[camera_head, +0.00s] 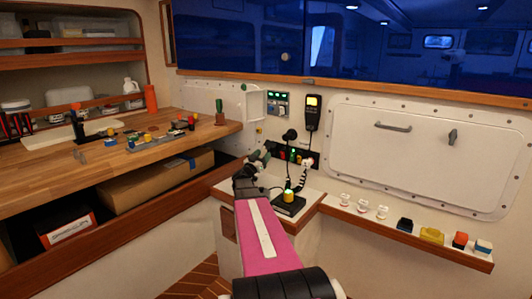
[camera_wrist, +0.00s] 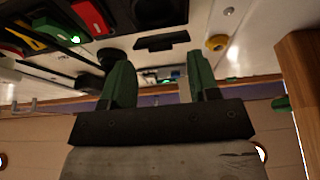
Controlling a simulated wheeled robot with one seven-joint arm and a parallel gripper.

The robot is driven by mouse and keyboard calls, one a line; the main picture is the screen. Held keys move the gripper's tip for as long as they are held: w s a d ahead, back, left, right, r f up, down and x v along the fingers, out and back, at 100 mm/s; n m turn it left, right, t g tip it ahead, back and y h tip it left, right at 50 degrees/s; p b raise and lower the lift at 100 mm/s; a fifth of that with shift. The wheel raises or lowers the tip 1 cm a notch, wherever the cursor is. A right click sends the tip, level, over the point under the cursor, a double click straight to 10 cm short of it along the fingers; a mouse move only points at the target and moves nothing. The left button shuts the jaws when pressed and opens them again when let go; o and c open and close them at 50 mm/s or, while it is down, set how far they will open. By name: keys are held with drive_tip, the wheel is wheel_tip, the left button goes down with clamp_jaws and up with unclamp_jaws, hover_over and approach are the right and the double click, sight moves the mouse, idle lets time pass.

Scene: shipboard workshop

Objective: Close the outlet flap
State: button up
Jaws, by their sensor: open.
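My gripper (camera_head: 262,156) is in front of the socket panel on the wall, beside the small white counter. In the wrist view my gripper (camera_wrist: 157,66) has its two green fingers spread apart with nothing between them. Beyond the fingers is the white panel with dark fittings. A black raised fitting (camera_wrist: 158,12) and a flat dark rectangular piece (camera_wrist: 161,41) lie ahead of the fingers. I cannot tell for sure which is the outlet flap, or how far it is open. In the head view the black socket strip (camera_head: 307,157) is partly hidden by my arm and a cord.
A black charger base (camera_head: 288,205) with a yellow piece stands on the counter. A handset (camera_head: 312,112) hangs above. A wooden workbench (camera_head: 60,178) with small parts is at left. A ledge (camera_head: 385,228) with several small items runs right.

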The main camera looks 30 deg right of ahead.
sight(270, 145)
drive_tip(key=shift+x, duration=1.7)
drive_tip(key=c, duration=0.9)
drive_tip(key=shift+w+d+f+t+h, duration=0.15)
drive_tip(key=shift+f+t+h, duration=0.1)
drive_tip(key=shift+t+h, duration=0.3)
drive_tip(key=o, duration=0.9)
